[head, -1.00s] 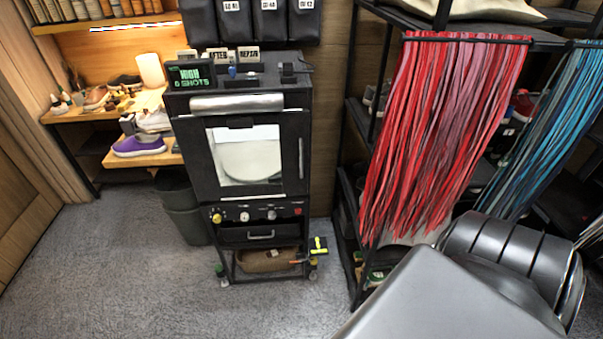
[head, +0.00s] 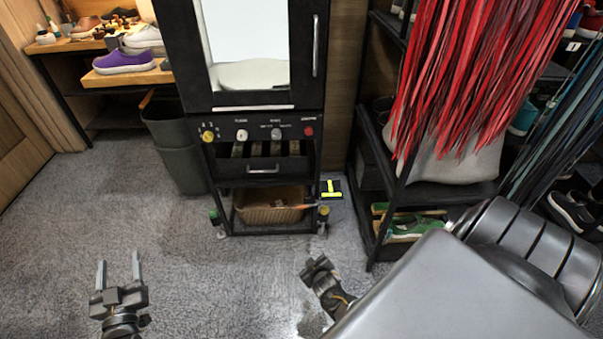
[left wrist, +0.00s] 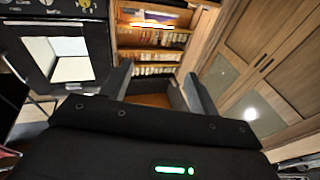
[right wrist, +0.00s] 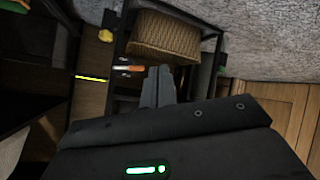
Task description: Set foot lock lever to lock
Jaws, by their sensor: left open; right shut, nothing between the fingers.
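My right gripper (head: 314,264) is shut and empty, low in front of the cabinet. My left gripper (head: 118,270) is open and empty at the lower left; its spread fingers show in the left wrist view (left wrist: 160,82).
The black cabinet (head: 262,112) has a wicker basket (head: 268,208) on its bottom shelf and castors below. A grey bin (head: 181,160) stands at its left. The carpet in front is clear.

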